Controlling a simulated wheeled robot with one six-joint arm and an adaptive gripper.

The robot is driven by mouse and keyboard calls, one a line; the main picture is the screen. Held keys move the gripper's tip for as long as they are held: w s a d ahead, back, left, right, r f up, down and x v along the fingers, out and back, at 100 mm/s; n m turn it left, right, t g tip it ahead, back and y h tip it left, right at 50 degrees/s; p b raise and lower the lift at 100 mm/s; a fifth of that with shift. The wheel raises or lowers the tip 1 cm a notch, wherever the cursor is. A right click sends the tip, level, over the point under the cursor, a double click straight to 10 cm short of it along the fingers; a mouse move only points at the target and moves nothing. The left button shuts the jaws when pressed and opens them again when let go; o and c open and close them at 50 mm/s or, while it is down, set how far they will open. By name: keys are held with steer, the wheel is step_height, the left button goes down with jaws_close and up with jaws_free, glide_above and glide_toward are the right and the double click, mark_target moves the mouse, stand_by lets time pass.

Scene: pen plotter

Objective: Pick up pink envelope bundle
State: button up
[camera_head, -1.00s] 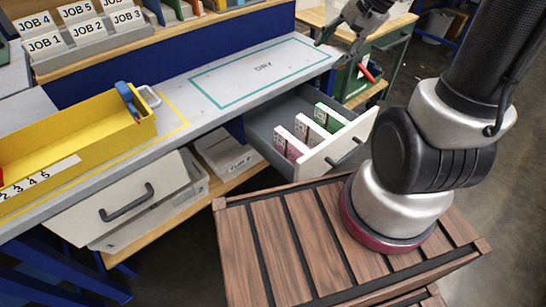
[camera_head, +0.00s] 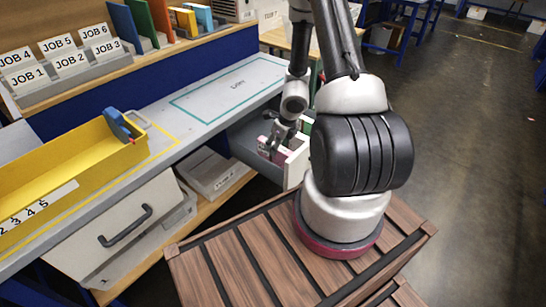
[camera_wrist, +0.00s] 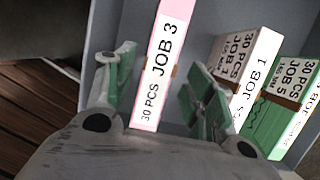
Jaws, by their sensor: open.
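The pink envelope bundle (camera_wrist: 163,62), labelled "30 PCS JOB 3", stands upright in the open grey drawer. My gripper (camera_wrist: 158,75) is open, with one finger on each side of the bundle in the wrist view. There is a visible gap at the right finger; whether the left finger touches it I cannot tell. In the head view my gripper (camera_head: 277,143) is down in the drawer (camera_head: 245,145), and only a little of the pink bundle (camera_head: 265,155) shows behind it.
A pale JOB 1 bundle (camera_wrist: 255,70) and a green JOB 5 bundle (camera_wrist: 290,95) stand just right of my right finger. The drawer's white front (camera_head: 296,163) is close by. A yellow tray (camera_head: 75,165) sits on the bench at left.

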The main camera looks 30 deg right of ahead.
steer(key=x, duration=0.5)
steer(key=shift+a+f, duration=0.1)
steer(key=shift+a, duration=0.1)
steer(key=shift+c, duration=0.4)
jaws_close()
